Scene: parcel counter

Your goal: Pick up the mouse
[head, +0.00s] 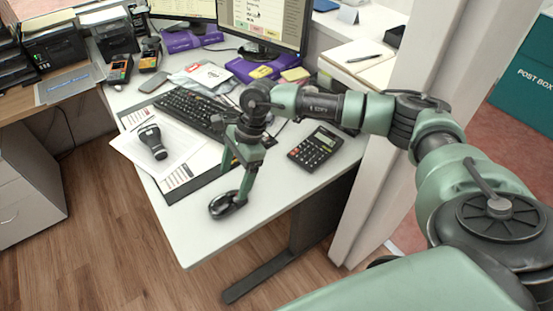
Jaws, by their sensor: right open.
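A black mouse (226,206) lies near the front edge of the white desk (210,240). My right gripper (238,185) points down over it from behind and to the right. Its jaws are open, and the lower finger reaches down to the mouse's right side in the picture. I cannot tell whether it touches the mouse. The gripper hides a little of the mouse's back end. My left gripper is not in view.
A calculator (316,148) lies right of the gripper. A keyboard (185,108) lies behind, and a black handheld device (152,141) rests on papers to the left. Monitors stand at the back. A white post (385,170) rises at the desk's right. The desk front is clear.

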